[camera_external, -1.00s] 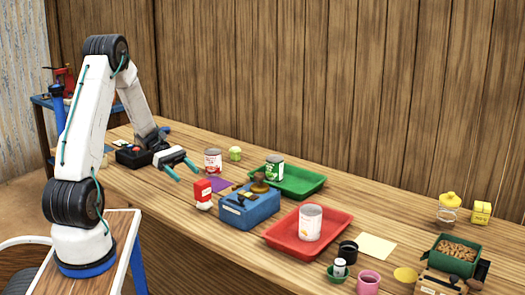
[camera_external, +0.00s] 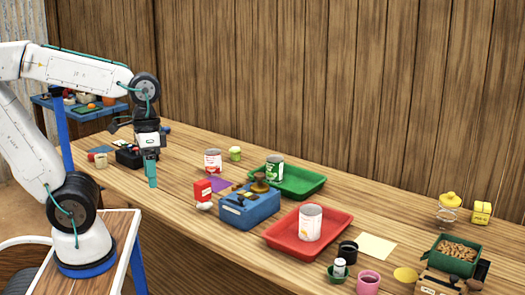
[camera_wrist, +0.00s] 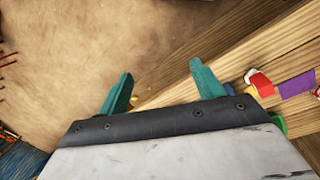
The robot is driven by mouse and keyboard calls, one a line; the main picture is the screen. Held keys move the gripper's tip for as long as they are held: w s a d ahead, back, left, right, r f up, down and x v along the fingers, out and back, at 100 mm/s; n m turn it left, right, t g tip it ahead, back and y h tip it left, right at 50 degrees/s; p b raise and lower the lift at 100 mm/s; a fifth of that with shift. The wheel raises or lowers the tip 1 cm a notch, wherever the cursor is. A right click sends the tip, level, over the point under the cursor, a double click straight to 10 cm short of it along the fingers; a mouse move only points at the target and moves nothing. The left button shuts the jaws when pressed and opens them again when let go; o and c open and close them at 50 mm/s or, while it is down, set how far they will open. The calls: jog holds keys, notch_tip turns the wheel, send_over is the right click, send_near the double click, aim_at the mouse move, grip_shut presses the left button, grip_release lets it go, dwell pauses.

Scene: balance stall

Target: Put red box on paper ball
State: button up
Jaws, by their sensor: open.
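The red box (camera_external: 202,188) stands on the wooden table, left of the blue box. A small white lump, seemingly the paper ball (camera_external: 204,205), lies against its near side; I cannot tell whether they touch. In the wrist view the red box (camera_wrist: 263,86) is at the right, with the white lump (camera_wrist: 250,75) beside it. My gripper (camera_external: 151,172) hangs pointing down near the table's front edge, left of the red box and apart from it. In the wrist view its teal fingers (camera_wrist: 160,72) are spread with nothing between them.
A purple sheet (camera_external: 221,186) lies behind the red box. A blue box (camera_external: 248,210) stands right of it. A red-and-white can (camera_external: 213,162) stands behind. A green tray (camera_external: 305,183) and a red tray (camera_external: 278,234) are further right. A black box (camera_external: 129,157) sits behind my gripper.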

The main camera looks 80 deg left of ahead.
jog(key=s+m, duration=0.1)
jog(key=s+d+m+t+y, duration=0.1)
jog(key=m, duration=0.1)
jog(key=shift+s+d+r, duration=0.2)
jog(key=shift+s, duration=0.2)
